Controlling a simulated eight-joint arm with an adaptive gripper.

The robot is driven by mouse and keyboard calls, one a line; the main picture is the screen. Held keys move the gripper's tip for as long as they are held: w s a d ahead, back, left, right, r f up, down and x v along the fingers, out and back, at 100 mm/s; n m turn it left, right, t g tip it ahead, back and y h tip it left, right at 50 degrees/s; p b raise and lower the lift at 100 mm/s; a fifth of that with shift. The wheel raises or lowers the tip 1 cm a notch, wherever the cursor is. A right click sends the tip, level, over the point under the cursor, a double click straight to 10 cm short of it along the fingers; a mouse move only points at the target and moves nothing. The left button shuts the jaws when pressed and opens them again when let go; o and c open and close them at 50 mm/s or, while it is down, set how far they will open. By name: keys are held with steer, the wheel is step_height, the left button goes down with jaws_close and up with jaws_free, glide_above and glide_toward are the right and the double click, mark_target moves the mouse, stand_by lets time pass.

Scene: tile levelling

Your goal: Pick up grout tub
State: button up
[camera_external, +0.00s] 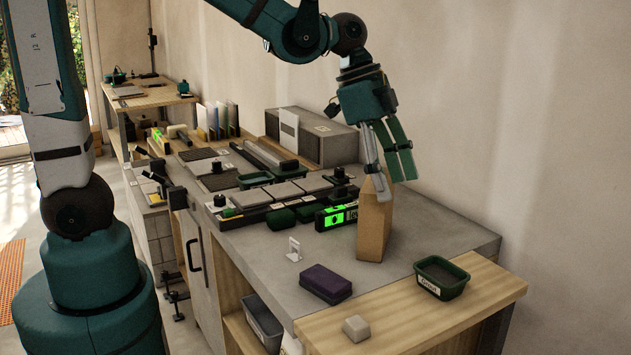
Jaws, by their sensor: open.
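The grout tub (441,277) is a small dark green open tub with a white label on its front and a grey filling. It stands upright on the light wooden board at the right front of the bench. My gripper (396,179) is open and points down, above and to the left of the tub and well apart from it. Its fingers overlap the top of a tall brown paper bag (374,228) in this view. I cannot tell whether they touch the bag.
A purple block (326,284) and a small grey block (356,328) lie near the front edge. A small white stand (293,249) and a level with a green display (337,217) are further left. Tiles and tools crowd the bench behind. The wooden board (400,318) has free room around the tub.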

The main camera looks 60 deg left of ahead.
steer(key=w+d+f+m+g+h+p, duration=0.1)
steer(key=w+d+f+m+g+p, duration=0.25)
steer(key=d, duration=0.55)
steer(key=m+t+p, duration=0.1)
steer(key=m, duration=0.1)
glide_above(441, 275)
steer(key=s, duration=0.3)
step_height(441, 275, down, 5)
steer(key=shift+a+f, duration=0.2)
steer(key=shift+f, duration=0.4)
steer(key=shift+f, duration=0.1)
steer(key=shift+x, duration=1.2)
steer(key=shift+x, duration=2.6)
steer(key=shift+w+f+b, duration=0.2)
steer(key=shift+f+b, duration=0.05)
steer(key=shift+b, duration=0.2)
